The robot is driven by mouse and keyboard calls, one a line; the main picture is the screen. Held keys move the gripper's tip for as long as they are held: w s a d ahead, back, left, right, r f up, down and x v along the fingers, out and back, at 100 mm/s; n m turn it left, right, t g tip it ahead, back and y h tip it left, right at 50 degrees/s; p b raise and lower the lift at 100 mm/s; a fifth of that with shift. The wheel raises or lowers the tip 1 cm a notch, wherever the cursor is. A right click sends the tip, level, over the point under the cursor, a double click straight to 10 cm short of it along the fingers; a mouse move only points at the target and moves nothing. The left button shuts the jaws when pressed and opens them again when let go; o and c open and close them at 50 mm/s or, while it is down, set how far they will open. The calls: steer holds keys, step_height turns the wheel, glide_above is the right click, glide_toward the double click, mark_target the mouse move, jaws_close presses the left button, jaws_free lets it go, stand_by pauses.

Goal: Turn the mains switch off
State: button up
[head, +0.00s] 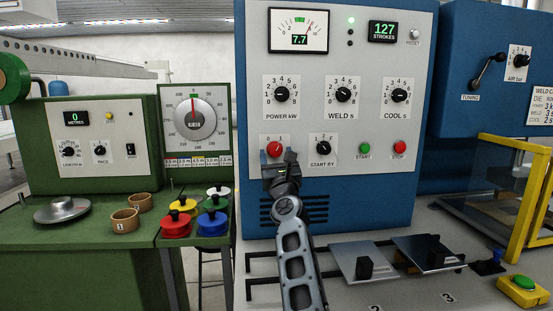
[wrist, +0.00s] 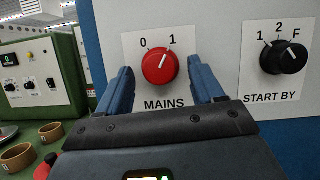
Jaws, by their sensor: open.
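The mains switch (wrist: 160,66) is a round red knob on a white plate marked 0 and 1, with MAINS below it. Its white pointer line leans up and right, toward the 1. In the head view the mains switch (head: 274,149) is partly hidden by my gripper (head: 279,160). My gripper (wrist: 161,75) is open in the wrist view, with one blue finger on the left of the knob and one on the right. Gaps show between both fingers and the knob, and nothing is held. I cannot tell how far the fingertips are from the panel.
The START BY knob (head: 324,147) is just right of the mains plate. The green start button (head: 365,148) and red stop button (head: 399,147) lie further right. A green machine (head: 95,130) stands left. Sliding plates (head: 362,260) lie on the bench below.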

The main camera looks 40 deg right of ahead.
steer(key=shift+c, duration=0.5)
steer(key=c, duration=1)
steer(key=shift+o, duration=0.2)
steer(key=shift+n, duration=0.6)
steer(key=shift+s+d+n+t+y+b, duration=0.15)
steer(key=shift+n+t+y+b, duration=0.2)
steer(key=shift+n+y, duration=0.4)
steer(key=n+y, duration=0.1)
steer(key=n, duration=0.1)
steer(key=n+y, duration=0.1)
steer(key=n, duration=0.2)
steer(key=shift+d+r+t, duration=0.1)
steer(key=shift+t, duration=0.15)
steer(key=n+y, duration=0.1)
steer(key=n, duration=0.1)
steer(key=n+y+p, duration=0.1)
steer(key=n, duration=0.2)
steer(key=shift+s+d+r, duration=0.1)
steer(key=shift+r, duration=0.05)
steer(key=shift+n+g+y+p, duration=0.4)
steer(key=shift+n+y+p, duration=0.35)
steer(key=shift+n, duration=0.9)
